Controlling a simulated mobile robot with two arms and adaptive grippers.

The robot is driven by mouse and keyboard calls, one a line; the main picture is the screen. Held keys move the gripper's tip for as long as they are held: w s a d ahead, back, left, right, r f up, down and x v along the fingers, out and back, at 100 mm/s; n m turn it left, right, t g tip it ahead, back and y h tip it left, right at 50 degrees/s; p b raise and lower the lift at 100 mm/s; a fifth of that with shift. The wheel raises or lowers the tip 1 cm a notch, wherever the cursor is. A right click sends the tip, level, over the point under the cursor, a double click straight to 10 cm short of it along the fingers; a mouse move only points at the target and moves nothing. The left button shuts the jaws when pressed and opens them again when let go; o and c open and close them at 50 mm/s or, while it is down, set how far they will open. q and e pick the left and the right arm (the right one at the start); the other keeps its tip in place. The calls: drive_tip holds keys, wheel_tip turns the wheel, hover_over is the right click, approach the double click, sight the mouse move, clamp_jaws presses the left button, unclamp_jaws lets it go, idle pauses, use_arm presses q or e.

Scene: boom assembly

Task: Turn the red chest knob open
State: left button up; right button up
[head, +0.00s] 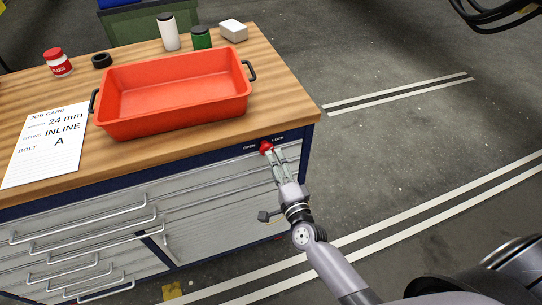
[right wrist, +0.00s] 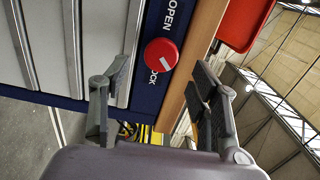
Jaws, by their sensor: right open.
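The red knob (head: 266,147) sits on the dark blue rail of the chest (head: 205,220), between the words OPEN and LOCK. In the right wrist view the round knob (right wrist: 160,54) shows a white mark near its lower right, on the side by the partly covered word LOCK. My right gripper (head: 275,157) is at the front of the chest, close to the knob. In the right wrist view my right gripper (right wrist: 166,78) is open, with one finger on each side of the knob's line and nothing held. I cannot tell whether a finger touches the knob. My left gripper is not in view.
A red tray (head: 175,112) with black handles stands on the wooden top. A job card (head: 45,143), a red-and-white jar (head: 58,62), a black ring (head: 102,60), a white bottle (head: 168,32), a green can (head: 202,38) and a white box (head: 233,31) surround it. Drawer handles protrude below. Floor right of the chest is clear.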

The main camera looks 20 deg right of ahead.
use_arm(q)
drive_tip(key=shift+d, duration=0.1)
use_arm(e)
drive_tip(key=s, duration=0.8)
drive_tip(key=shift+d, duration=0.15)
drive_tip(key=s+f+n+g+y+b, duration=0.1)
drive_tip(key=s+f+n+g, duration=0.35)
drive_tip(key=f, duration=0.95)
drive_tip(key=s+f+n+g, duration=0.3)
drive_tip(key=s+f+n, duration=0.25)
drive_tip(key=f, duration=0.85)
use_arm(q)
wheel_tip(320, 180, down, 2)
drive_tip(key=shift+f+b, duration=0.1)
drive_tip(key=shift+b, duration=0.45)
use_arm(e)
drive_tip(key=s+d+f+n+g, duration=0.2)
drive_tip(key=s+f, duration=0.4)
drive_tip(key=s, duration=0.3)
drive_tip(key=s+d+f+n+g+h, duration=0.1)
drive_tip(key=s+f+n+g, duration=0.3)
drive_tip(key=s, duration=0.5)
drive_tip(key=s+d+f+n+g, duration=0.2)
drive_tip(key=s+f+n+g, duration=0.1)
drive_tip(key=s+f, duration=0.6)
drive_tip(key=shift+s+d+n+h, duration=0.3)
drive_tip(key=shift+s+n, duration=0.1)
drive_tip(key=shift+n, duration=0.1)
drive_tip(key=shift+f+g, duration=0.1)
drive_tip(key=shift+g, duration=0.15)
